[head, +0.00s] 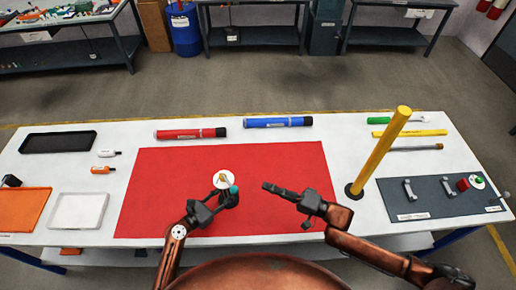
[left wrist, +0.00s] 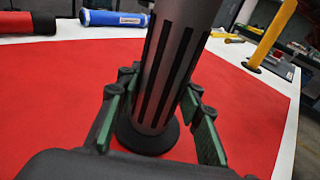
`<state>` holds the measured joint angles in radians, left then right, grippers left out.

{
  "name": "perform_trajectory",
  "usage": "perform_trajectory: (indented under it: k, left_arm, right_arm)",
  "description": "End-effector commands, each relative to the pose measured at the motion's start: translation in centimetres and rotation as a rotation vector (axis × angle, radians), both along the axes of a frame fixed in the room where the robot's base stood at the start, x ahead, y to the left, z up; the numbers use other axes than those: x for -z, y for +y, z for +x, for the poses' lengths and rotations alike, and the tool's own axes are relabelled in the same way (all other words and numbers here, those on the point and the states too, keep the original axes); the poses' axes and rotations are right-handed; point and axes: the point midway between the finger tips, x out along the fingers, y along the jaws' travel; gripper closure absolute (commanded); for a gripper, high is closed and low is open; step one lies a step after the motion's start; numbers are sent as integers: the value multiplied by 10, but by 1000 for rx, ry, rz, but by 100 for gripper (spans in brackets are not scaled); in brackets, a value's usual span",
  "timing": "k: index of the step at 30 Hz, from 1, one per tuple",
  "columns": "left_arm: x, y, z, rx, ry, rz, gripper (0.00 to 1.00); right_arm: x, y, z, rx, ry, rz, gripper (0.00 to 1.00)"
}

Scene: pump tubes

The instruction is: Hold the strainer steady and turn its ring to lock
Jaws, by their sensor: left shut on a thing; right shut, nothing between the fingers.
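The strainer, a dark grey cylinder with black slots (left wrist: 170,65), stands on a dark round foot on the red mat in the left wrist view. Its upper end is cut off there. In the head view a white round piece with a tan middle (head: 222,180) shows at the same place; I cannot tell whether it is the ring. My left gripper (head: 228,191) is shut on the strainer, its green-padded fingers (left wrist: 160,88) on both sides of the body. My right gripper (head: 268,187) is shut and empty, to the right of the strainer and apart from it.
The red mat (head: 285,165) is otherwise clear. Red (head: 190,134) and blue (head: 278,122) tubes lie behind it. A tall yellow post (head: 380,150) stands right of it, beside a grey board with fittings (head: 425,205). Trays (head: 78,211) are at the left.

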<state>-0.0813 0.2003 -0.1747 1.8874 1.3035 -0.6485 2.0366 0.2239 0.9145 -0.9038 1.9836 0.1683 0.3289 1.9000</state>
Motion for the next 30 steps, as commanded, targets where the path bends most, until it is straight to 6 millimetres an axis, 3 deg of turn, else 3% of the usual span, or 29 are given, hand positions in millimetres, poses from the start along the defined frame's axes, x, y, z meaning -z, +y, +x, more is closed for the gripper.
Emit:
perform_trajectory:
  k: [5,6,15,24,30]
  left_arm:
    - [1,1,0,-1,0,1,97]
    - [0,1,0,-1,0,1,66]
    - [0,0,0,-1,-1,1,46]
    - [0,2,-1,-1,-1,1,46]
    - [-2,21,-20,-2,1,3,46]
  right_arm:
    - [0,0,0,0,0,0,100]
    - [0,0,0,0,0,0,100]
    - [0,0,0,0,0,0,100]
    - [0,0,0,0,0,0,100]
    - [0,0,0,0,0,0,100]
